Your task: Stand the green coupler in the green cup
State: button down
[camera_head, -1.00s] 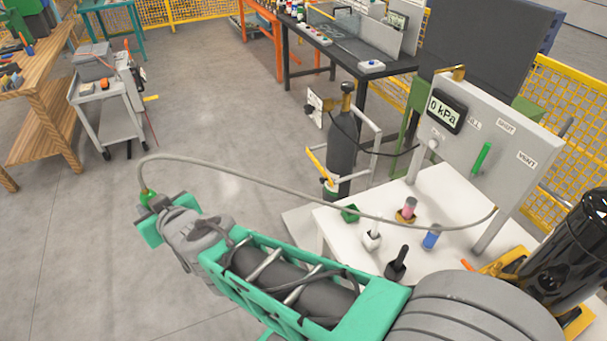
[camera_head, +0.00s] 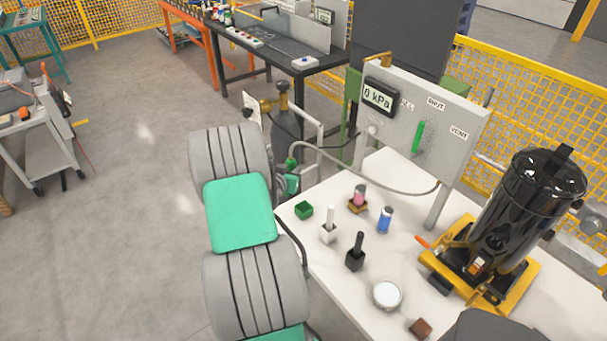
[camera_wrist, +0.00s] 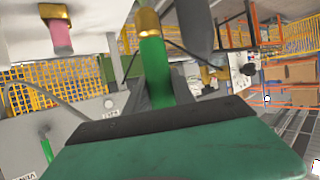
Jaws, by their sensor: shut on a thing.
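The green coupler (camera_wrist: 154,72), with a brass end, is held between the fingers of my gripper (camera_wrist: 158,98) in the wrist view. In the head view the coupler (camera_head: 291,163) shows small at the table's far left edge, with a grey hose running from it to the gauge panel. My gripper there is mostly hidden behind my arm. The green cup (camera_head: 304,210) stands on the white table near its left edge, with no coupler in it. The coupler is beyond the cup in the head view and apart from it.
Near the cup stand a pink piece in a brownish holder (camera_head: 357,205), a white piece (camera_head: 328,232), a blue piece (camera_head: 385,220) and a black piece (camera_head: 356,256). The gauge panel (camera_head: 450,135) rises behind. A black tank (camera_head: 530,210) stands on the right. A gas cylinder (camera_head: 285,130) is behind.

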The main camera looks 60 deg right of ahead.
jog(key=shift+m+g, duration=0.4)
jog(key=shift+m, duration=0.1)
jog(key=s, duration=0.1)
jog(key=s+d+f, duration=0.2)
jog(key=shift+s+d, duration=0.1)
jog(key=shift+s, duration=0.2)
jog(key=shift+f+b, duration=0.1)
jog(key=shift+b, duration=0.25)
notch_tip(320, 180, down, 10)
jog(key=b, duration=1.1)
jog(key=shift+f+b, duration=0.4)
jog(key=shift+b, duration=0.4)
jog(key=c, duration=1)
grip_release()
jog(key=shift+f, duration=0.1)
jog(key=shift+a, duration=0.25)
